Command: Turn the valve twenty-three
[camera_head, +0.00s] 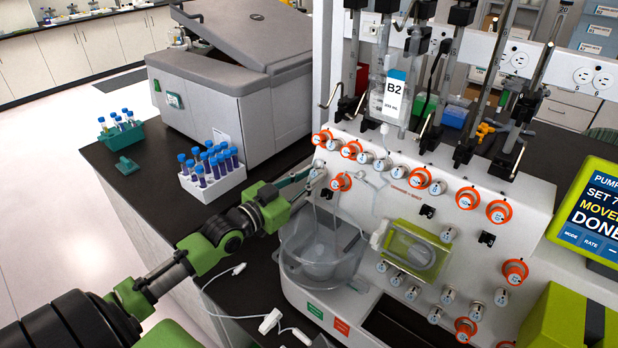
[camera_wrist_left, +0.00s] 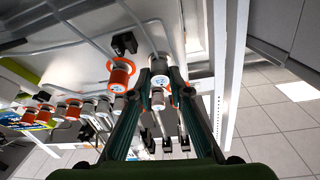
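The white cell processor panel (camera_head: 385,215) carries many valves, some with orange collars and some plain silver. My left gripper (camera_head: 308,176) is at the panel's upper left edge, its fingers reaching a silver valve knob (camera_head: 318,166). In the left wrist view my left gripper (camera_wrist_left: 161,76) has its two fingers on either side of a silver knob (camera_wrist_left: 158,63). I cannot tell whether the fingers press on it. An orange-collared valve (camera_head: 341,182) is just right of the fingertips. I cannot read which valve is number twenty-three. My right gripper is out of view.
A clear bowl (camera_head: 322,250) sits below the gripper. A rack of blue-capped tubes (camera_head: 212,183) and a grey centrifuge (camera_head: 235,85) stand to the left. Tubing (camera_head: 375,180) crosses the panel. A bag marked B2 (camera_head: 392,101) hangs above. A green-framed screen (camera_head: 590,215) is at right.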

